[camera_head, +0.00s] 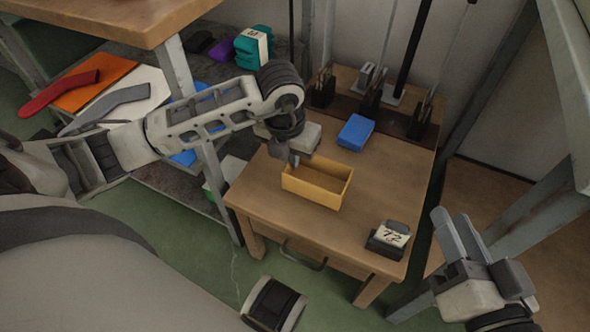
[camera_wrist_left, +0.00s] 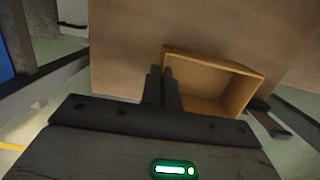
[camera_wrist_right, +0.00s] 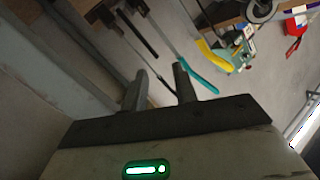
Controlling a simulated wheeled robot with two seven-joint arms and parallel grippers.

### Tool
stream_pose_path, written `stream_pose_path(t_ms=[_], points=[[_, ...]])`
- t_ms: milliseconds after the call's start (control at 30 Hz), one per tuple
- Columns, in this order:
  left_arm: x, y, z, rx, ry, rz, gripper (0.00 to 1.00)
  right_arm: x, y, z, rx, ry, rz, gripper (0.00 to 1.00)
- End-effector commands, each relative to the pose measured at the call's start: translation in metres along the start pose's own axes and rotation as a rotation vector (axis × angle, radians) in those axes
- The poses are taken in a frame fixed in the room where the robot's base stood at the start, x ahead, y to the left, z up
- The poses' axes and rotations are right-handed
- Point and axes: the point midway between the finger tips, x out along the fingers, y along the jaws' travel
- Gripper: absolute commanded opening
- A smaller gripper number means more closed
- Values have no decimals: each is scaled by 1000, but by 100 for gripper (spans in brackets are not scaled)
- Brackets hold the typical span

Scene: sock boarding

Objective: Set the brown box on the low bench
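The brown box (camera_head: 318,184), open-topped and yellowish-brown, is upright at the left part of the low wooden bench (camera_head: 245,192). No clear gap shows between its bottom and the bench top. My left gripper (camera_head: 292,160) is at the box's back left corner. In the left wrist view its fingers (camera_wrist_left: 163,75) are close together with the end of the box's wall (camera_wrist_left: 215,62) between them, and the box's open inside lies to their right. My right gripper (camera_head: 453,228) is off the bench's right side, empty; its fingers stand apart in the right wrist view (camera_wrist_right: 158,85).
On the bench are a blue block (camera_head: 356,131) behind the box and a dark holder with a number card (camera_head: 390,238) at the front right. Racks with upright rods stand along the back. A metal post (camera_head: 520,225) rises at the right. The bench's middle right is clear.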

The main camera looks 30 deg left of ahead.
Motion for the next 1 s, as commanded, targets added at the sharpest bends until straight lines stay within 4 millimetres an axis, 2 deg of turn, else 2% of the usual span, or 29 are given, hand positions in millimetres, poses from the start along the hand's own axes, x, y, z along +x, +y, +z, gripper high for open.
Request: stream_pose_path(t_ms=[133, 200, 300, 400, 733, 800, 833, 1000], points=[[12, -6, 4, 0, 0, -1, 0, 1, 0, 1, 17, 11, -11, 28], [25, -6, 3, 0, 2, -1, 0, 1, -1, 2, 39, 26, -26, 28], [40, -6, 0, 0, 1, -1, 0, 4, -2, -8, 16, 84, -50, 28], [42, -5, 0, 0, -2, -1, 0, 5, -4, -16, -15, 116, -56, 28], [44, -5, 0, 1, -1, 0, 0, 5, -3, -19, -35, 133, -57, 28], [43, -5, 0, 1, -1, 0, 20, 5, -4, -21, -38, 136, -58, 28], [43, -5, 0, 1, -1, 0, 25, 5, -4, -21, -38, 136, -57, 28], [43, -5, 0, 0, -1, 0, 25, 5, -4, -21, -38, 135, -58, 28]])
